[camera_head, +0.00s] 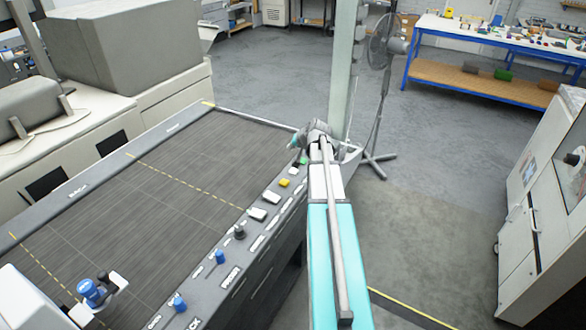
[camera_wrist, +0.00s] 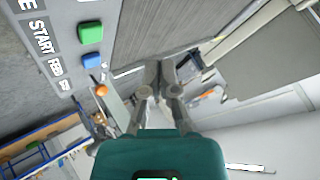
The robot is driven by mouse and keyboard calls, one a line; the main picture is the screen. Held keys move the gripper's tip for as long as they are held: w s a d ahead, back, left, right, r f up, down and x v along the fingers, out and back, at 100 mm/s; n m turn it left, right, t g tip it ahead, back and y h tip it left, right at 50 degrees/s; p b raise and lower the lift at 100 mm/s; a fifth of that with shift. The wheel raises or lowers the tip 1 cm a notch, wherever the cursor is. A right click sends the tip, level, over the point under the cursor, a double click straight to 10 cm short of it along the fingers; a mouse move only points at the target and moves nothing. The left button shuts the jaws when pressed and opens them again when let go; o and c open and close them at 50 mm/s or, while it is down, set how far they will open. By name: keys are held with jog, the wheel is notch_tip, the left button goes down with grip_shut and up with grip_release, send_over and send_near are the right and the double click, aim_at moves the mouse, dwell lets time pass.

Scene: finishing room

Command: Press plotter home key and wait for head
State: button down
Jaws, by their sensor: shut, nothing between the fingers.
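The plotter's flat dark bed (camera_head: 130,185) fills the left of the head view. Its front control panel (camera_head: 262,240) carries a green key (camera_head: 302,160), a yellow key (camera_head: 285,183), white keys (camera_head: 270,197) and blue knobs (camera_head: 220,257). The white plotter head carriage with blue parts (camera_head: 92,292) stands at the bed's near left end. In the wrist view my gripper (camera_wrist: 167,66) is shut and empty, apart from a green key (camera_wrist: 90,32) labelled START and a blue key (camera_wrist: 91,60). The home key's label is not readable.
An orange knob (camera_wrist: 101,90) sits past the blue key. A standing fan (camera_head: 383,50) and a pale post (camera_head: 344,65) stand beyond the panel's far end. A blue-framed workbench (camera_head: 490,35) is at the back right, a grey cabinet (camera_head: 545,185) at right. Floor between is clear.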

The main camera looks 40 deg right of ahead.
aim_at(291, 169)
jog(key=shift+s+d+f, duration=0.15)
jog(key=shift+s+d, duration=0.1)
jog(key=shift+d, duration=0.05)
notch_tip(291, 169, down, 8)
jog(key=b, duration=0.8)
jog(key=shift+f+b, duration=0.25)
jog(key=shift+b, duration=0.15)
jog(key=shift+f, duration=0.15)
dwell(1.4)
jog(key=shift+f+b, duration=0.25)
jog(key=shift+b, duration=0.2)
jog(key=shift+f+b, duration=0.5)
jog(key=shift+f, duration=0.05)
dwell(0.9)
jog(key=shift+r, duration=0.2)
jog(key=shift+r+p, duration=0.8)
jog(key=shift+p, duration=0.2)
